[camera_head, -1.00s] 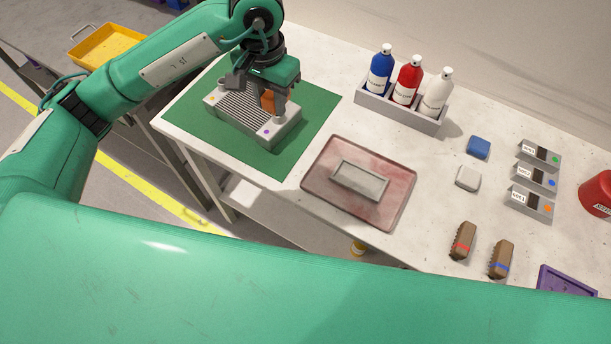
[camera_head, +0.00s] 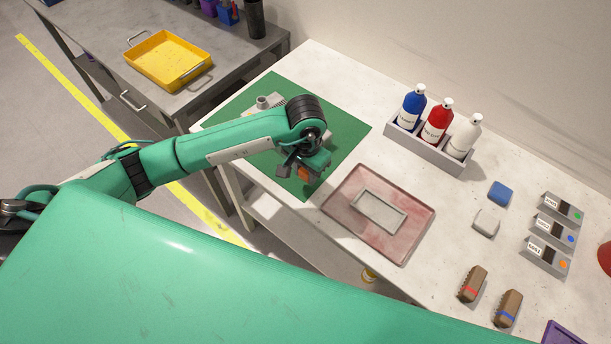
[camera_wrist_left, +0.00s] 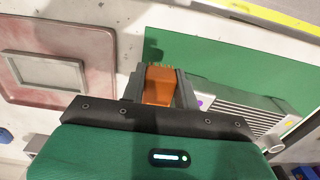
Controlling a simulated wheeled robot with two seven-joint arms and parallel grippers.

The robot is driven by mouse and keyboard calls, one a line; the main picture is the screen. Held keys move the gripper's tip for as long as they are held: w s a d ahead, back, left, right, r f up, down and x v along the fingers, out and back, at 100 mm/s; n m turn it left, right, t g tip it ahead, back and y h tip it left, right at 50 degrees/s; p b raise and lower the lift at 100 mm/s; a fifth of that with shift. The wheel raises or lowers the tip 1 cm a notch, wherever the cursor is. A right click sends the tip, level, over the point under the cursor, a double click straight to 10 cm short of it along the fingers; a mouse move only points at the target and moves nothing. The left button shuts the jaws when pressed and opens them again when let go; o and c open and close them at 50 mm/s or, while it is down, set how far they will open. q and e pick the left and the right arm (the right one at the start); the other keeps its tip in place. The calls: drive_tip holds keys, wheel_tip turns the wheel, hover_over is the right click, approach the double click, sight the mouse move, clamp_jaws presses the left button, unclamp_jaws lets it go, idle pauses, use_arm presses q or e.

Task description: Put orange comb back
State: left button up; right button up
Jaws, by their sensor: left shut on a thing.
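My left gripper (camera_head: 301,177) hangs over the near right edge of the green mat (camera_head: 352,130). It is shut on the orange comb (camera_head: 303,174), of which only a small part shows in the head view. In the left wrist view the orange comb (camera_wrist_left: 158,86) sits between the two dark fingers, its toothed edge pointing away. The grey ribbed jig (camera_head: 281,101) lies on the mat, mostly hidden behind my left arm; it shows at the right of the left wrist view (camera_wrist_left: 235,112). A grey labelled block with an orange dot (camera_head: 545,258) stands at the right. My right gripper is out of view.
A reddish tray (camera_head: 408,237) with a grey frame lies right of the gripper. A bottle rack (camera_head: 427,147) stands behind it. Blue and pale blocks, two brown brushes (camera_head: 472,284) and other labelled blocks (camera_head: 563,207) fill the right side. A yellow tray (camera_head: 167,60) is on another table.

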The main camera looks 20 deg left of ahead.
sight(306, 179)
use_arm(q)
wheel_tip(306, 179, down, 4)
drive_tip(key=shift+r+p, duration=0.25)
drive_tip(key=shift+p, duration=0.25)
drive_tip(key=shift+f, duration=0.3)
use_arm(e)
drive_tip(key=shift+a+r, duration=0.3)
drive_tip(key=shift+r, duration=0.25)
use_arm(q)
drive_tip(key=shift+f+b, duration=0.2)
drive_tip(key=shift+b, duration=0.1)
drive_tip(key=o, duration=0.9)
drive_tip(key=shift+o, duration=0.2)
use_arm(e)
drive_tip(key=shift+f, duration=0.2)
use_arm(q)
drive_tip(key=shift+r, duration=0.1)
